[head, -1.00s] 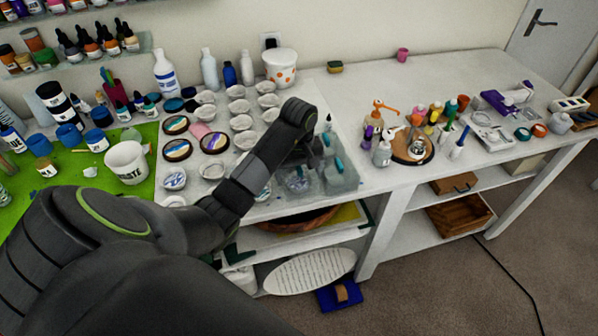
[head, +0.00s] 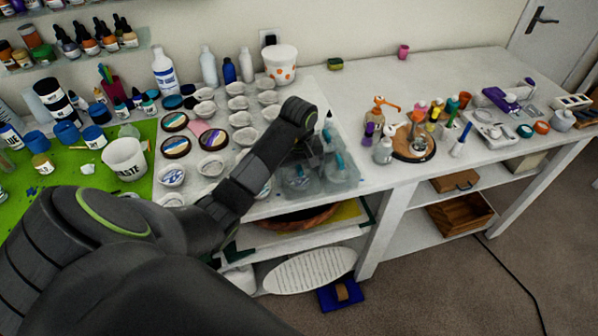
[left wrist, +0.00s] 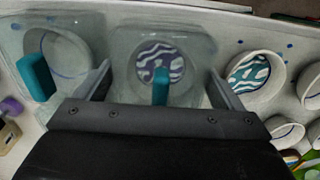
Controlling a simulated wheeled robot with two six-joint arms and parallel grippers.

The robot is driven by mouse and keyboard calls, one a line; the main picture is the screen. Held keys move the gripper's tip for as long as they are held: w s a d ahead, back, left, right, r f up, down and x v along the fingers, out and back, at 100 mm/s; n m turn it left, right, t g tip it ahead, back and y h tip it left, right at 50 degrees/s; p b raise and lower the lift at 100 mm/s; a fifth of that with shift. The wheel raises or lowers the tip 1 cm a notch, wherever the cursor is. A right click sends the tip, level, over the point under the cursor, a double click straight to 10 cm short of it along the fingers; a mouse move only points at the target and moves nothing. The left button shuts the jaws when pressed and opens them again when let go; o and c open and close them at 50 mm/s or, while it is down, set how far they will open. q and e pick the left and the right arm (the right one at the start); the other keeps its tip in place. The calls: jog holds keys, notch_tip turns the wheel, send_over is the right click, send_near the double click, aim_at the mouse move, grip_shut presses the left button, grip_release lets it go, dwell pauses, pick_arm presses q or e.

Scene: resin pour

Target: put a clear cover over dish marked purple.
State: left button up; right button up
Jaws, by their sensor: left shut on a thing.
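A clear, box-like cover with a teal handle (left wrist: 160,88) is held in my left gripper (left wrist: 163,85), whose fingers close on its two sides. My left gripper also shows in the head view (head: 306,158). Through the cover I see a round white dish with a purple and white swirl (left wrist: 162,62), which also shows in the head view (head: 298,181). The cover lies over this dish in the wrist view. I cannot tell whether its rim touches the table. My right gripper is not in view.
A second clear cover (head: 343,172) with a teal handle stands close beside, over another dish. A teal-and-white dish (left wrist: 250,72) is close on the other side. Several dishes fill the table behind. A white bucket (head: 124,160) stands on a green mat (head: 75,172).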

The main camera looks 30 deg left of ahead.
pick_arm(q)
jog(key=shift+f, duration=0.1)
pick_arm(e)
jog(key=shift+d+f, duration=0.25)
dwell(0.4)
